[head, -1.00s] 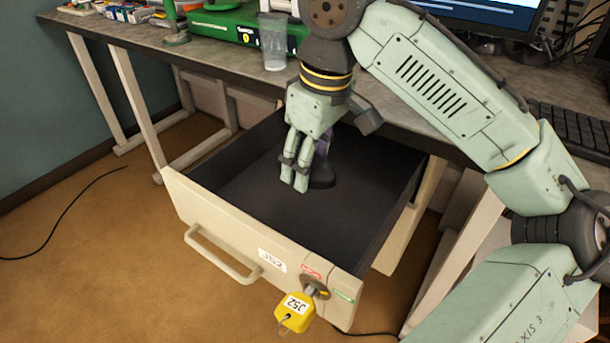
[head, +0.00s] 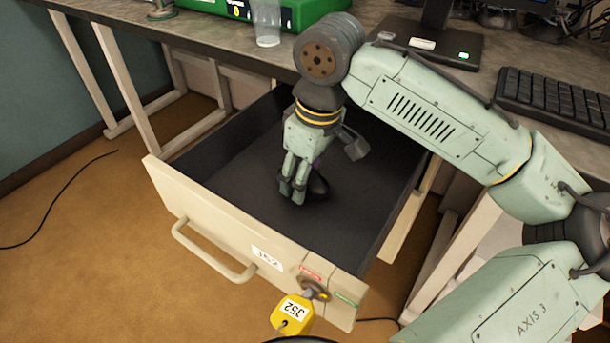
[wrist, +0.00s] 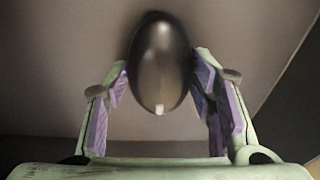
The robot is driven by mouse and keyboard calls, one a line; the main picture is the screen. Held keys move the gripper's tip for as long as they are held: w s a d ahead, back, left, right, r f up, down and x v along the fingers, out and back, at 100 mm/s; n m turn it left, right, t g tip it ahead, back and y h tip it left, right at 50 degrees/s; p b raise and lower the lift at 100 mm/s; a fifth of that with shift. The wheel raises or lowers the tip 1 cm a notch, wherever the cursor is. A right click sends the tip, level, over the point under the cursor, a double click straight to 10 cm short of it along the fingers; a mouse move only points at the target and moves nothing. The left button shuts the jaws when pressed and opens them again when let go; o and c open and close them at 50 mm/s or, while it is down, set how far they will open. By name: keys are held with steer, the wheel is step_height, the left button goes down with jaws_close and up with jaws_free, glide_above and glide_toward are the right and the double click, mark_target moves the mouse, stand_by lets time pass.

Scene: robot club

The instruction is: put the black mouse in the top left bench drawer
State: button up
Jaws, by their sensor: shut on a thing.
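The black mouse (wrist: 160,62) is an oval, glossy shape between my gripper's two purple-padded fingers in the wrist view. My gripper (head: 298,196) is shut on it and points down inside the open drawer (head: 215,222). In the head view the mouse (head: 318,187) shows as a dark shape partly hidden behind the fingers. It is low over the dark drawer floor; I cannot tell whether it touches it. The drawer is cream-fronted, pulled out from under the bench, with a bar handle and a J52 label.
A yellow J52 key tag (head: 291,313) hangs from the lock on the drawer front. On the bench (head: 330,8) above stand a clear cup (head: 266,24), a green case (head: 312,12) and a black keyboard (head: 560,105). The rest of the drawer looks empty.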

mark_target(314, 179)
steer(key=shift+f, duration=0.25)
steer(key=o, duration=1.2)
steer(key=shift+f, duration=0.1)
steer(key=r, duration=0.4)
steer(key=d+r, duration=0.1)
steer(key=r, duration=0.3)
steer(key=s+r, duration=0.1)
steer(key=r, duration=0.3)
steer(key=shift+d+r+p, duration=0.1)
steer(key=shift+d+p, duration=0.1)
steer(key=shift+p, duration=0.15)
